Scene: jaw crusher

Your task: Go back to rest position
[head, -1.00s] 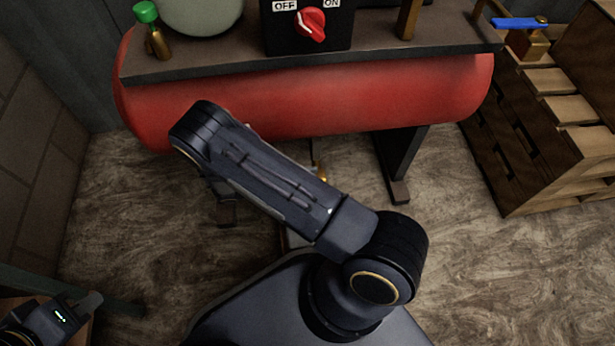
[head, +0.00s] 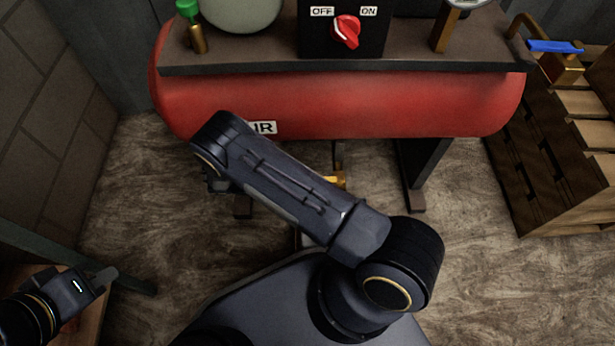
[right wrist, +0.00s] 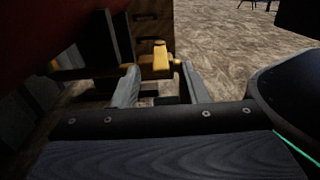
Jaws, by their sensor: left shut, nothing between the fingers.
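My left gripper (head: 105,275) is at the lower left of the head view, shut and empty, above a wooden surface. My right arm stretches across the middle of the head view in front of the red air tank; its gripper is mostly hidden there behind the arm. In the right wrist view my right gripper (right wrist: 160,85) shows two fingers spread apart, with nothing clearly held. A brass fitting (right wrist: 161,62) shows past and between the fingertips. A brass part (head: 336,180) also shows under the tank in the head view, partly behind the arm.
The red tank (head: 400,105) carries a dark shelf with a red OFF/ON knob (head: 346,31) and a green-topped valve (head: 190,28). A blue-handled valve (head: 556,46) and wooden pallets (head: 560,165) stand at right. A block wall (head: 45,130) is at left. The floor between is clear.

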